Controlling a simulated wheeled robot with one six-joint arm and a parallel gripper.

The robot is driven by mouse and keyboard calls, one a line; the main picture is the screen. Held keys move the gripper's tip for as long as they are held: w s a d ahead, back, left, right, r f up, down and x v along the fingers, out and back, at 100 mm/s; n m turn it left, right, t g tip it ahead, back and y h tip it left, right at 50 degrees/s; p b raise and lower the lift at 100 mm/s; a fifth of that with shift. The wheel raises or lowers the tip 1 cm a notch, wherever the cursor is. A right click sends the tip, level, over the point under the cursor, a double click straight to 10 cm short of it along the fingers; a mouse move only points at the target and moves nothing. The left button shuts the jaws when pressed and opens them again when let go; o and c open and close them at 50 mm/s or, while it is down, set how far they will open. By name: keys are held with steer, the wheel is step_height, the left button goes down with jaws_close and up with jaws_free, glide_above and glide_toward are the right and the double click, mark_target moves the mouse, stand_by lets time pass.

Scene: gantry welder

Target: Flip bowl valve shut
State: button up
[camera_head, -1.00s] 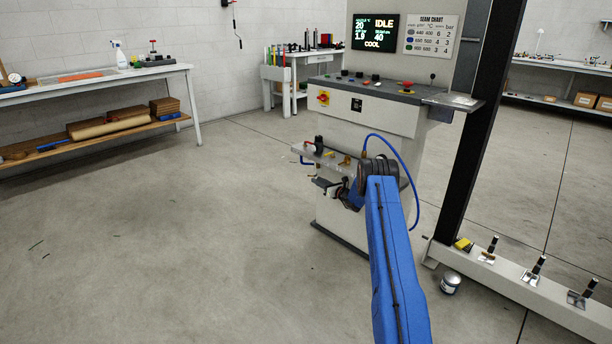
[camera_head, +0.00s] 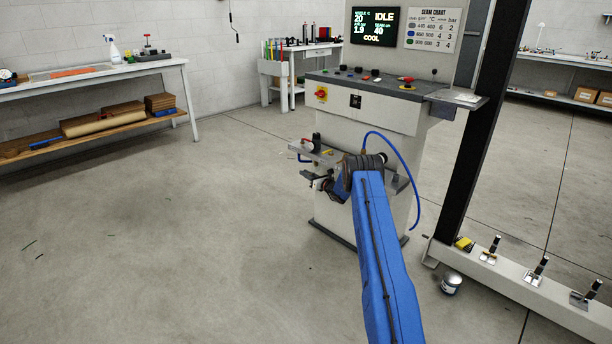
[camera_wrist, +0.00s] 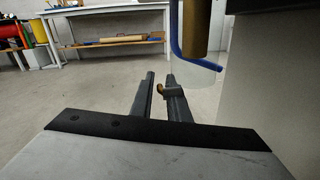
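In the wrist view, a clear bowl (camera_wrist: 195,72) hangs under a brass-coloured cylinder, with a bent blue tube or bar (camera_wrist: 175,40) in front of it. A small brass piece (camera_wrist: 160,89), possibly the valve's lever or tip, shows between the two dark fingers. My gripper (camera_wrist: 160,82) has a narrow gap between its fingers and looks open; contact with the brass piece cannot be told. In the head view my gripper (camera_head: 312,178) is low beside the machine's small side shelf (camera_head: 322,155). My own wrist hides much of the valve area there.
The welder cabinet (camera_head: 370,110) stands right behind the gripper, with a blue air hose (camera_head: 412,180) looping at its side. A dark upright post (camera_head: 478,130) and a low rail (camera_head: 520,280) lie to the right. The floor at left is open.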

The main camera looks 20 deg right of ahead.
jaws_close()
steer(key=shift+a+r+t+y, duration=0.1)
steer(key=shift+r+t+y, duration=0.15)
steer(key=shift+t, duration=0.45)
steer(key=shift+a+r+t+y, duration=0.1)
steer(key=shift+r+t+y, duration=0.15)
steer(key=shift+t, duration=0.45)
steer(key=shift+o, duration=2.4)
jaws_free()
steer(key=shift+a, duration=0.1)
